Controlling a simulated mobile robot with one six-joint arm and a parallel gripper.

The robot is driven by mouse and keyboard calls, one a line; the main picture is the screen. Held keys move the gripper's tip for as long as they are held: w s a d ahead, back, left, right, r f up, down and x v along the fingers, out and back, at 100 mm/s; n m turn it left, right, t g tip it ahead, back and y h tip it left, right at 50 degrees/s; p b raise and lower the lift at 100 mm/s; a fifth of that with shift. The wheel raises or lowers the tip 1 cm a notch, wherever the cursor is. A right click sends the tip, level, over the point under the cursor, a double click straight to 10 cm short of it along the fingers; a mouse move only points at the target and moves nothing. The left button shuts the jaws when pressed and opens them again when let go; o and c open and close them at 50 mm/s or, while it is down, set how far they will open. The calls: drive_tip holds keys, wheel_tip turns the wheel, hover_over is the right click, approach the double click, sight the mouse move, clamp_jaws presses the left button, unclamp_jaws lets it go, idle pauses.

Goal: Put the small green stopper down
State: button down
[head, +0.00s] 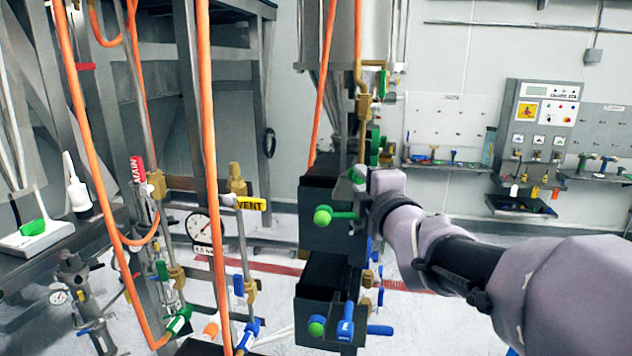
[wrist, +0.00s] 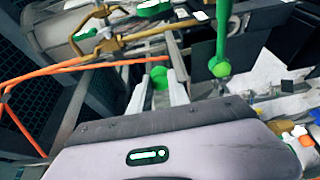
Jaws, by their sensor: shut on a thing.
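The small green stopper (wrist: 158,76) shows in the wrist view as a rounded green end between the two pale fingers of my gripper (wrist: 158,88). My gripper is shut on it; the fingers hide its lower part. In the head view my gripper (head: 362,180) is just right of the upper black box, its fingertips small and hard to make out. I cannot make out the stopper there. In the wrist view a green rod with a ball end (wrist: 219,67) is close to the right of the fingers, apart from them.
The upper black box (head: 318,240) carries a green ball-ended handle (head: 335,216); a lower black box (head: 312,320) has blue and green knobs.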

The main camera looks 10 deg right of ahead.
drive_tip(key=c, duration=1.5)
unclamp_jaws()
